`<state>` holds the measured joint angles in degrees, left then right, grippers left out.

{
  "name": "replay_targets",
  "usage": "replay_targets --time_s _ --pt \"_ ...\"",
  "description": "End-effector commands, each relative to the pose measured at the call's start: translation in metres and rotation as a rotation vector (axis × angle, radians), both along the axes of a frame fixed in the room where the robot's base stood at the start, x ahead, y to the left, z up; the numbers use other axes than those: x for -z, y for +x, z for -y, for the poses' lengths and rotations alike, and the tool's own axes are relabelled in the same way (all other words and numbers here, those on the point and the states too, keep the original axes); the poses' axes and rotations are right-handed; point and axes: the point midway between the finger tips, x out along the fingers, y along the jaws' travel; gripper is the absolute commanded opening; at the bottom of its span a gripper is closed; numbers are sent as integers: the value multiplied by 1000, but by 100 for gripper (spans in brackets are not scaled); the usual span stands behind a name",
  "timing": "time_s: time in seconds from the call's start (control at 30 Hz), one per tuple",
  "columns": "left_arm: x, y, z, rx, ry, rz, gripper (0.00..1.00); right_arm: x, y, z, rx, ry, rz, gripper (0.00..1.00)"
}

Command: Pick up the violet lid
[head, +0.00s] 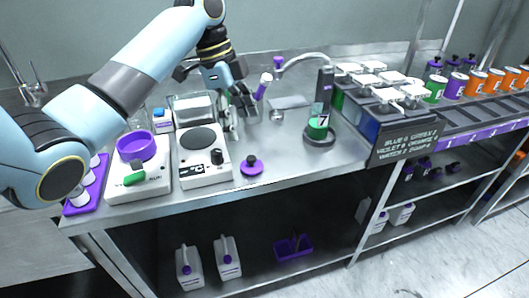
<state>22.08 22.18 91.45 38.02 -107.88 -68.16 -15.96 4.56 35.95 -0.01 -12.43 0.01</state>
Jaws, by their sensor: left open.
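A violet lid (252,166), a round disc with a dark knob on top, lies on the steel bench just right of the white stirrer plate. My left gripper (236,105) is above the bench behind the lid, up and slightly left of it in the head view. It is open and apart from the lid. My left arm comes in from the left and partly covers the back of the bench. My right gripper is not in view.
Left of the lid stand a white stirrer plate (203,171) and a scale (145,180) bearing a violet dish (136,146). A green-filled beaker (318,128) stands under a spout on the right. Dye tanks (362,120) stand farther right. Bench around the lid's front and right is clear.

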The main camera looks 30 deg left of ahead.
Motion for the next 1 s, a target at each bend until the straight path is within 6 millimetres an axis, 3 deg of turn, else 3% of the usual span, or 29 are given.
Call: replay_targets --time_s 0.17,0.4,0.77,1.0 --pt "26 0 7 0 -4 -6 74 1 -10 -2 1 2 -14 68" --pt "53 3 14 0 -2 -2 74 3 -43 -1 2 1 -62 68" --pt "100 8 20 0 -2 -4 74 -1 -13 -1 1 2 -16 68" --pt "106 9 21 1 -1 -2 74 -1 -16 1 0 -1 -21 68"
